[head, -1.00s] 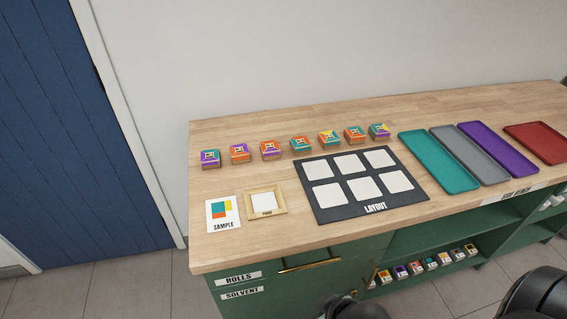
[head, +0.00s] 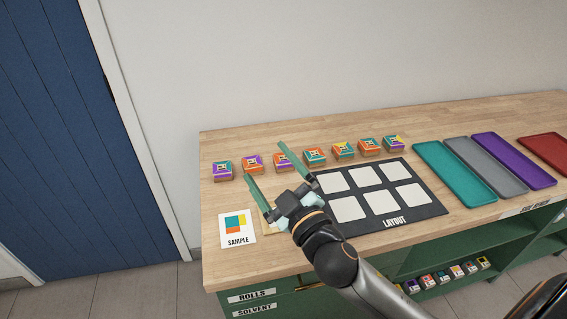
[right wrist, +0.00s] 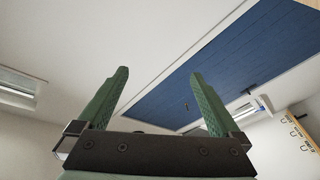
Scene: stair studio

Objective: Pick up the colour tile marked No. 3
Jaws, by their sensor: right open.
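Several colour tiles on small wooden blocks stand in a row along the back of the wooden bench. From the left they include a teal-and-purple one (head: 222,170), a purple-and-orange one (head: 253,166) and an orange-and-purple one (head: 281,164), then a teal-and-orange one (head: 315,157). Their marks are too small to read, so I cannot tell which is No. 3. My right gripper (head: 266,162) is open and empty, its green fingers reaching over the bench toward the second and third tiles from the left. The right wrist view shows the spread fingers with nothing between them. My left gripper is out of view.
A black layout board (head: 428,212) with white squares lies right of my gripper. A sample card (head: 237,229) lies to its left; a wooden frame is mostly hidden beneath it. Teal (head: 453,174), grey, purple and red trays lie further right. A blue door (head: 60,130) stands left.

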